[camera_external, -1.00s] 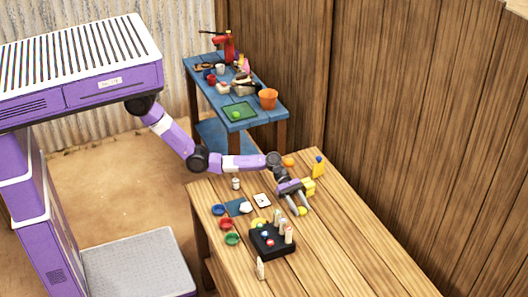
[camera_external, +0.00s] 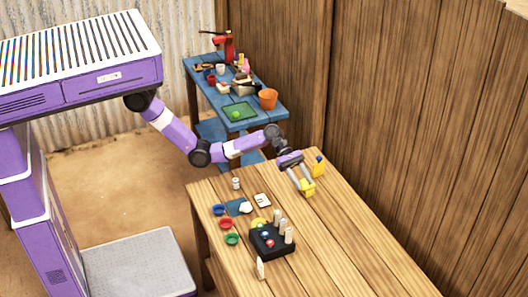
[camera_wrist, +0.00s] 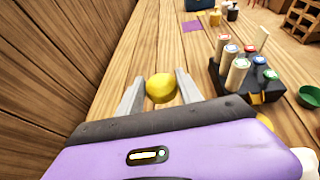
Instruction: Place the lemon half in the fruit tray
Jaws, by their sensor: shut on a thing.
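The lemon half (camera_wrist: 161,88) is a yellow rounded piece between the two fingertips of my gripper (camera_wrist: 160,92) in the wrist view. My gripper is shut on it.
A black rack with several cylinders (camera_external: 270,243) stands on the wooden table (camera_external: 340,235), near small bowls (camera_external: 226,223). A yellow bottle (camera_external: 318,167) is beyond my gripper. An orange pot (camera_external: 268,98) stands near the green tray. A gap separates the tables.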

